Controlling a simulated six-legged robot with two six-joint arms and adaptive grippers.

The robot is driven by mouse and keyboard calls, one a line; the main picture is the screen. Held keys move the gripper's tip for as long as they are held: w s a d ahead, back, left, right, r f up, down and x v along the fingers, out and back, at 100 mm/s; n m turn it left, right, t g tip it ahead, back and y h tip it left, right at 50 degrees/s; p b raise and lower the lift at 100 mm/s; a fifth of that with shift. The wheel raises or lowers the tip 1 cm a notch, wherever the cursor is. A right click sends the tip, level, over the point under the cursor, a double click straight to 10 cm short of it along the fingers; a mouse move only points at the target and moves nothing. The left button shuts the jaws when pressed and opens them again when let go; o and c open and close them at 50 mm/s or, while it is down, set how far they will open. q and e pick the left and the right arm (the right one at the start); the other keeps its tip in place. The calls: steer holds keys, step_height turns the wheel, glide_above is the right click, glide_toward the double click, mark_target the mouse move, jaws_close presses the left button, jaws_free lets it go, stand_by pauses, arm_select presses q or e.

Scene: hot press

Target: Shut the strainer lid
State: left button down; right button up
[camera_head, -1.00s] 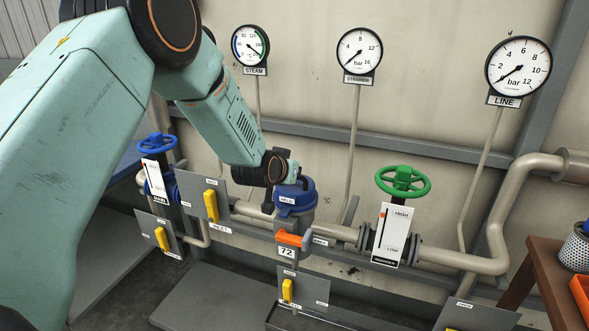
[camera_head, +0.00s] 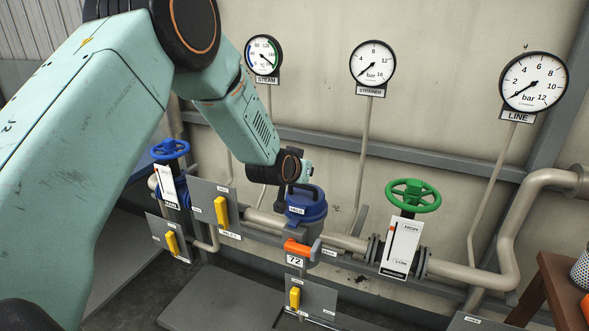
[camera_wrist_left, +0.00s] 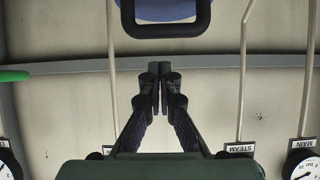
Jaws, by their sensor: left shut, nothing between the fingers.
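The strainer (camera_head: 301,231) is a grey pot in the pipe run, with a blue lid (camera_head: 312,208) on top. The lid has a black handle and a small label; I cannot tell whether it is fully seated. An orange-ended latch handle (camera_head: 297,248) sits at the front of the pot, above a "72" tag. In the left wrist view my left gripper (camera_wrist_left: 160,88) is shut and empty, apart from the lid's black handle (camera_wrist_left: 166,29) at the top edge.
A blue handwheel (camera_head: 170,149) is to the left and a green handwheel (camera_head: 413,195) to the right. Yellow-handled switches (camera_head: 222,210) stand on grey plates around the pot. Gauges, such as the strainer gauge (camera_head: 373,64), hang on the wall. A brown table (camera_head: 560,285) is at the right.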

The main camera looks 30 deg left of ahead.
arm_select(q)
steer(key=shift+r, duration=0.55)
steer(key=shift+s, duration=0.3)
steer(key=s+r, duration=0.2)
steer(key=s, duration=0.6)
steer(key=shift+d+r, duration=0.15)
steer(key=shift+d, duration=0.1)
arm_select(e)
steer(key=shift+w+r, duration=0.25)
steer(key=shift+w, duration=0.1)
arm_select(q)
steer(key=shift+s+r, duration=0.1)
steer(key=shift+s, duration=0.05)
arm_select(e)
steer(key=shift+s, duration=0.1)
